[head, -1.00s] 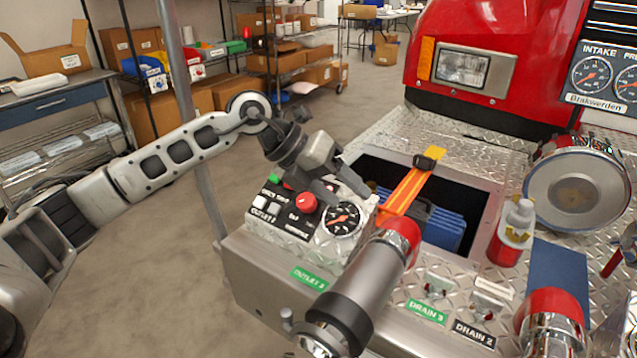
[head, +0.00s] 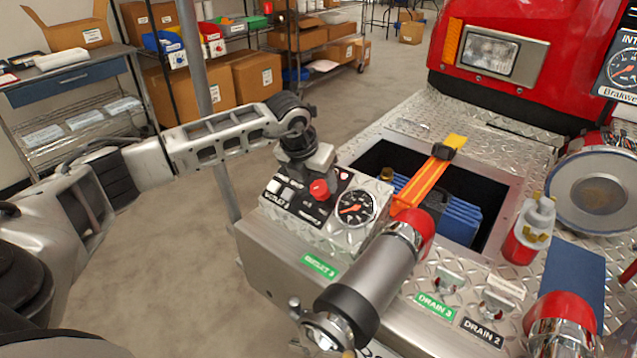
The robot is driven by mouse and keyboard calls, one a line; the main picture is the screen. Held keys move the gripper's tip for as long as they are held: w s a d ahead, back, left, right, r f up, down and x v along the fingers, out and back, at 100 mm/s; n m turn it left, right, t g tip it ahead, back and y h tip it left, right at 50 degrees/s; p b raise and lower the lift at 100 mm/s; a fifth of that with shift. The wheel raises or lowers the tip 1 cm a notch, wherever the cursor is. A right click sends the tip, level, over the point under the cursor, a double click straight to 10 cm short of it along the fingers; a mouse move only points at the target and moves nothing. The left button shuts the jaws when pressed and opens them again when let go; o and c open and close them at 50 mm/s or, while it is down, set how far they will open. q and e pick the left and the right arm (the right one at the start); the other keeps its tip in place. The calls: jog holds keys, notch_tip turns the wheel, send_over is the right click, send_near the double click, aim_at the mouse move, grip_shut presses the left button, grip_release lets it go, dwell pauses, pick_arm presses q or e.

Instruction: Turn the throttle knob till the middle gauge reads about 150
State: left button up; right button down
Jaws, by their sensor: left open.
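A red round knob (head: 319,190) sits on a black control panel (head: 308,207) on the metal deck's left corner. A round gauge (head: 355,207) with a black face and orange needle is just right of it; its numbers are too small to read. I cannot tell whether this red knob is the throttle or which gauge is the middle one. Another gauge (head: 620,65) is cut off at the right edge. My left gripper (head: 322,164) is open and empty, just behind the red knob and apart from it in the picture. Its fingertips are hard to make out. My right gripper is out of view.
A thick grey pipe with a red collar (head: 370,280) rises in front of the gauge. An orange strap (head: 425,180) crosses an open bay holding blue items (head: 460,220). A metal post (head: 205,110) stands left of the deck, behind my left arm.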

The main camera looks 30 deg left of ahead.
aim_at(319, 187)
pick_arm(q)
jog(key=shift+x, duration=1.2)
jog(key=shift+w+f, duration=0.2)
jog(key=shift+f, duration=0.25)
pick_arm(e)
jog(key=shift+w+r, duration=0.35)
pick_arm(q)
jog(key=c, duration=1)
jog(key=shift+o, duration=0.2)
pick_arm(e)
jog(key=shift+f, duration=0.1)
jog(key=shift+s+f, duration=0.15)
